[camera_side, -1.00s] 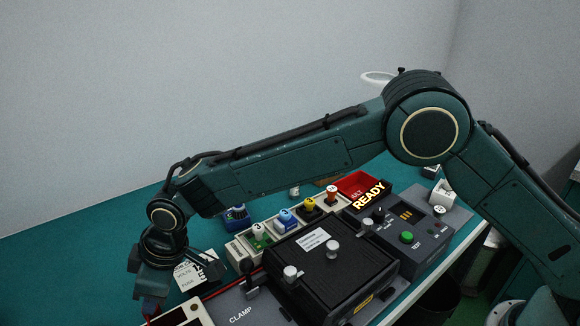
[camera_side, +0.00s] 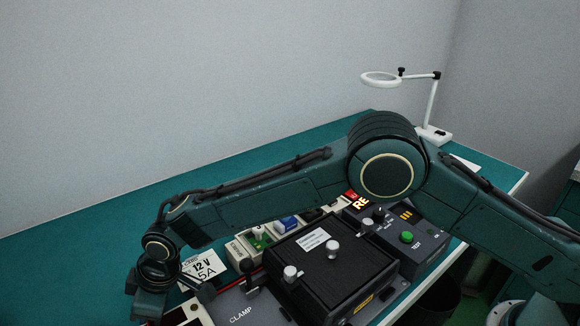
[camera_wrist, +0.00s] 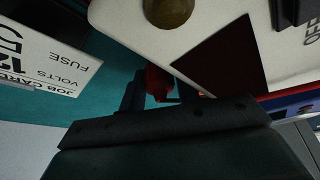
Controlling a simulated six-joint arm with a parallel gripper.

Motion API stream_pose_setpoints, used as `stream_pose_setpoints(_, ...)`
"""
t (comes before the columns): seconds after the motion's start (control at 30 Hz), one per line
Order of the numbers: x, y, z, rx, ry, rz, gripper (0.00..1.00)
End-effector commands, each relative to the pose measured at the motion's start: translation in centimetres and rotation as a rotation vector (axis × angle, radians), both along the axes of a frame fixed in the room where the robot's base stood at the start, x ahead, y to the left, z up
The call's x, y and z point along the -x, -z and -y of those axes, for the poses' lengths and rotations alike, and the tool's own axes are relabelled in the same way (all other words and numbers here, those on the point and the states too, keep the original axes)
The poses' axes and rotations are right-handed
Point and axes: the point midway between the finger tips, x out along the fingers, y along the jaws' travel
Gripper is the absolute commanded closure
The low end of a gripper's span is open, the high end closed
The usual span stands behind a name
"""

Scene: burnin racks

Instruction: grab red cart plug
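The red plug (camera_wrist: 157,82) shows small in the wrist view, partly hidden behind the dark body of my gripper (camera_wrist: 158,98). My fingers are on either side of it. The gap between fingers and plug is too dark to judge, so I cannot tell whether they grip it. In the side view my gripper (camera_side: 168,302) is low at the table's front left, pointing down. The plug is hidden there by my gripper and arm.
A cream panel (camera_wrist: 220,20) with a brass knob and dark window is close by. The clamp base (camera_side: 240,305) and black box (camera_side: 330,262) lie to the right. The table behind is clear.

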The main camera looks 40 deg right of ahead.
Motion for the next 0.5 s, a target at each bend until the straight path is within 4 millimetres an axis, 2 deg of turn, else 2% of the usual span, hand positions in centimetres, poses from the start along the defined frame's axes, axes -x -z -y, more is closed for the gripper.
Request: stream_pose_setpoints(0.5, -0.03, 0.09, -0.07, -0.001, 0.000, 0.001, 0.68)
